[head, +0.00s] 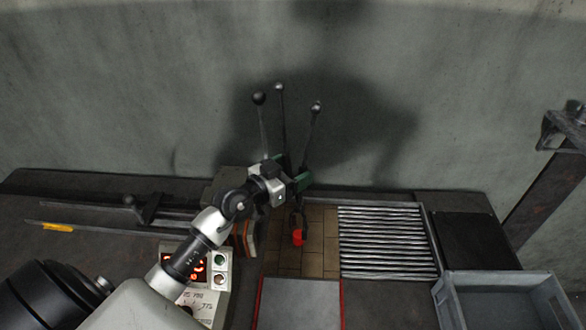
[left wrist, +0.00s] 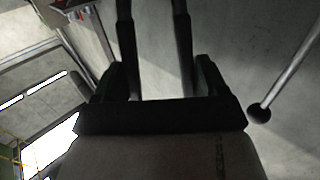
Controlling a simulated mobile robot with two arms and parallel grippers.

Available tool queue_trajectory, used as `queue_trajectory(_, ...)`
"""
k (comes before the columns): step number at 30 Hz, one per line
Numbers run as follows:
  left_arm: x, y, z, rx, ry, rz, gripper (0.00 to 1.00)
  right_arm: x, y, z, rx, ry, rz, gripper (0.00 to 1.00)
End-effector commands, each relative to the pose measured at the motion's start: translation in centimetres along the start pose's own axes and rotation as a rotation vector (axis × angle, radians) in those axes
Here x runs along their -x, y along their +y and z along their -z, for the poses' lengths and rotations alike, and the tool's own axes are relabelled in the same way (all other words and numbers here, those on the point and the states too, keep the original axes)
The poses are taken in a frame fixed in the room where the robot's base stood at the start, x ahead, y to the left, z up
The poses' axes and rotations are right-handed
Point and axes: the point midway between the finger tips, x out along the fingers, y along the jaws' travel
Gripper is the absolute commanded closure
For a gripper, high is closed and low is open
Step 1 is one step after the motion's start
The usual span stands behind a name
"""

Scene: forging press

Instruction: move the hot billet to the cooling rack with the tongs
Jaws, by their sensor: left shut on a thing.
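My left gripper (head: 290,183) is shut on the tongs (head: 304,222), above the tiled area right of the control box. The tongs are upright: thin handles rise above my gripper and dark jaws hang below it. In the left wrist view two dark handle bars (left wrist: 183,45) stand between my fingers. The hot billet (head: 298,237), a small glowing red-orange block, is at the lower end of the tongs. I cannot tell whether the jaws grip it or whether it is off the tiles. The cooling rack (head: 385,242), with silvery bars, lies to the right. My right gripper is not in view.
A lever with a black ball knob (head: 259,98) rises close left of the handles; a ball-ended rod (left wrist: 259,113) shows in the wrist view. A control box (head: 219,276) with red display stands left. A grey crate (head: 485,278) is at lower right. The rack looks empty.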

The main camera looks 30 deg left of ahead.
Motion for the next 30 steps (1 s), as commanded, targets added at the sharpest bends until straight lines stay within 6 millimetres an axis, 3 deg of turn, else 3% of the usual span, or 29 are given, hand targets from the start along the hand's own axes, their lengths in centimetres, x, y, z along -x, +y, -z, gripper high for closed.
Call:
queue_trajectory(18, -0.1, -0.1, -2.0, 0.001, 0.005, 0.002, 0.33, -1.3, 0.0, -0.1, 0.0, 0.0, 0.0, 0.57)
queue_trajectory(30, -0.1, -0.1, -2.1, -0.001, 0.005, 0.002, 0.33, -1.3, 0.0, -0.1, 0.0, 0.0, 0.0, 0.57)
